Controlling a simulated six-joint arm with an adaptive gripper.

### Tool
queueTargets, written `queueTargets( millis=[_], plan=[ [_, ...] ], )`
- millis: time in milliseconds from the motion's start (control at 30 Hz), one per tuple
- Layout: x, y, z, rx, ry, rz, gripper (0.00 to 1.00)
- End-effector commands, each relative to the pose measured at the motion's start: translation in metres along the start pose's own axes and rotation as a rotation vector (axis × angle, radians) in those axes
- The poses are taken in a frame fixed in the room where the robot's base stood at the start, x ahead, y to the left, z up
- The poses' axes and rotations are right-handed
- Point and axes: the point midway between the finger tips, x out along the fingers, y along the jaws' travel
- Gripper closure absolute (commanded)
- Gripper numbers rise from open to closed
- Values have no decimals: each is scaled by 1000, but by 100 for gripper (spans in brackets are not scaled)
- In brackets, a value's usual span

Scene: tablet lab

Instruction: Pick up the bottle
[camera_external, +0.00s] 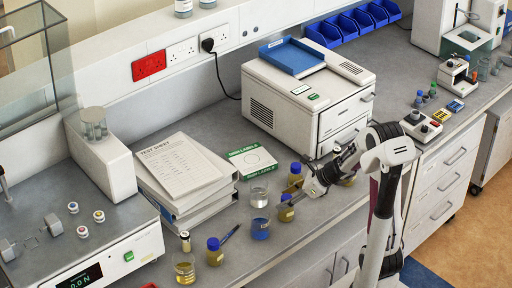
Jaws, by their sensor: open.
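Several small amber-yellow bottles with blue caps stand on the grey bench. My gripper is open and tilted down to the left. The view is too small to tell whether its fingers touch the nearest bottle or are around it. Part of a yellowish item to the right is hidden by my arm.
A stack of papers and binders (185,175) is at left; a white machine (305,95) is behind. The bench's front edge is close.

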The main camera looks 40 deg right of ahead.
Motion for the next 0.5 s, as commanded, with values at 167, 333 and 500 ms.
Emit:
queueTargets(
  millis=[167, 333, 500],
  plan=[
    [1, 0, 0, 1, 0, 0, 54],
    [1, 0, 0, 1, 0, 0, 54],
    [1, 0, 0, 1, 0, 0, 54]
  ],
)
